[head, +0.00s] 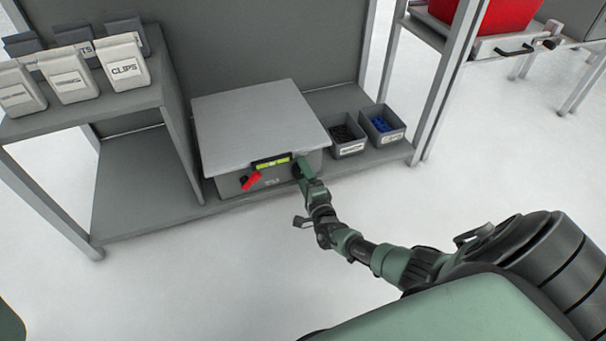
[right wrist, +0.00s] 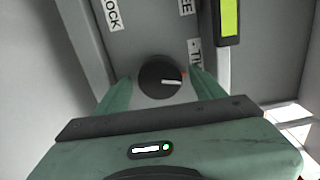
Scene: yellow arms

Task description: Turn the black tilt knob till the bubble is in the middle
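The black tilt knob (right wrist: 160,77) shows in the right wrist view on the grey front of the box, its white pointer line aimed right toward a small red mark. My right gripper (right wrist: 160,85) has one finger on each side of the knob, with narrow gaps; it is open around it. In the head view my right gripper (head: 300,170) reaches the box front and mostly hides the knob. The yellow-green level vial (head: 272,162) sits at the plate's front edge; its end also shows in the right wrist view (right wrist: 230,15). The bubble's position is too small to tell. My left gripper is out of view.
A red lever (head: 251,181) is left of the vial on the box under the grey plate (head: 255,120). Two small grey bins (head: 347,148) with black and blue parts stand right of the box. Labelled containers (head: 122,65) stand on the left shelf.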

